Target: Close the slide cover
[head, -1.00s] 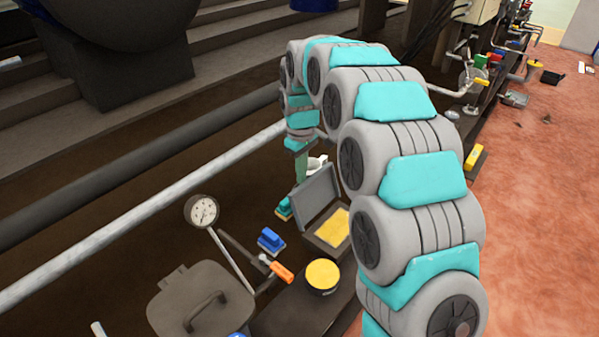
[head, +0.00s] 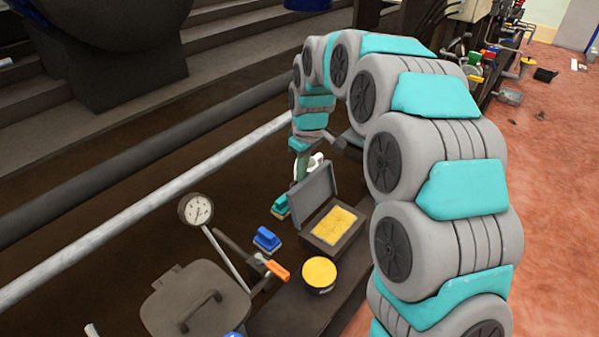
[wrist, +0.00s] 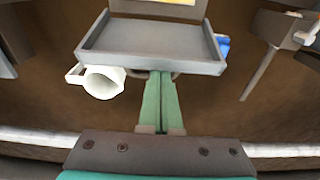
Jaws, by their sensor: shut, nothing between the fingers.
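The slide cover appears to be the grey hinged lid (head: 312,197) of a small box (head: 335,228) with a yellow inside. It stands open and tilted up. In the wrist view the lid (wrist: 150,42) is a rimmed grey panel just beyond my fingers. My gripper (wrist: 161,76) has its green fingers together, with nothing between them. Their tips are at the lid's near edge, by a dark curved part; I cannot tell whether they touch. In the head view my gripper (head: 301,168) is behind the lid, its tips partly hidden by it.
A white mug (wrist: 103,82) stands left of my fingers in the wrist view. Around the box are a teal-handled brush (head: 281,206), a blue-handled brush (head: 267,240), a round yellow-topped tin (head: 319,274), an orange-handled lever (head: 277,271) and a gauge (head: 196,209).

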